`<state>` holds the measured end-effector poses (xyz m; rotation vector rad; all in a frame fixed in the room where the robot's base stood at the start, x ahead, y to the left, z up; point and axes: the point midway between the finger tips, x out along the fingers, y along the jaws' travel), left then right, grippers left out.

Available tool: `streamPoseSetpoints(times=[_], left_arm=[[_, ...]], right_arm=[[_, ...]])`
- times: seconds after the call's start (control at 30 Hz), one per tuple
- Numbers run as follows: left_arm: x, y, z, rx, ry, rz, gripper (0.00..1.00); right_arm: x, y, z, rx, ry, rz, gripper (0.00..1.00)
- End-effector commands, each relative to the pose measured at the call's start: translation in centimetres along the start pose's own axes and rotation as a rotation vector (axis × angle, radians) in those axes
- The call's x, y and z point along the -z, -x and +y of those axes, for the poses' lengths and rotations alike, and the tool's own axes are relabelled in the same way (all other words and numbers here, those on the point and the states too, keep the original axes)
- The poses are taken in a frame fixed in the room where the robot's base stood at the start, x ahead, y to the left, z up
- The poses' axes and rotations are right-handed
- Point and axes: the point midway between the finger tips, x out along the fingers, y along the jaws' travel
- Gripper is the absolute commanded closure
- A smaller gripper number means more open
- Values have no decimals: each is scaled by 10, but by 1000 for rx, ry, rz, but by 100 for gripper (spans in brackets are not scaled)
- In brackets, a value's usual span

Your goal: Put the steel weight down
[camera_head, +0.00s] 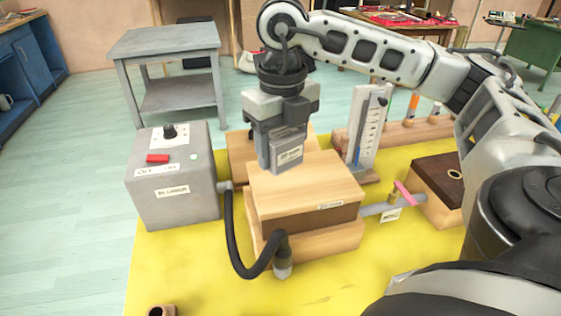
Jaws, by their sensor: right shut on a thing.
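My right gripper (283,128) comes down from above, its arm reaching in from the right. It is shut on the steel weight (288,155), a grey block with a small pale label. The weight is upright at the back left edge of the top of a light wooden box (310,185). I cannot tell whether its underside touches the wood. The gripper hides the upper part of the weight. My left gripper is not in view.
A grey control box (170,205) with a knob and red switch stands left of the wooden box. A black hose (232,240) loops in front. A gauge stand (368,130) is behind right, and a dark-topped wooden box (435,170) is at right.

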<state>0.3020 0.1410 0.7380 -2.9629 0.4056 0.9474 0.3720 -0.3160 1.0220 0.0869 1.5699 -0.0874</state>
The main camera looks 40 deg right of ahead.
Motion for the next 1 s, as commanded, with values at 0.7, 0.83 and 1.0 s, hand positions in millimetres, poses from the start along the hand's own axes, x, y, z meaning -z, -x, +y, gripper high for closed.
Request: streamPoseSetpoints(times=[0.7,0.83,1.0], left_arm=[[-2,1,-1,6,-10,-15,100],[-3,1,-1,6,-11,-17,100],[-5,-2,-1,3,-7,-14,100]], right_arm=[[-20,-57,-11,0,0,-4,87],[-20,-57,-11,-1,0,-4,87],[-20,-62,-11,-1,0,-4,87]])
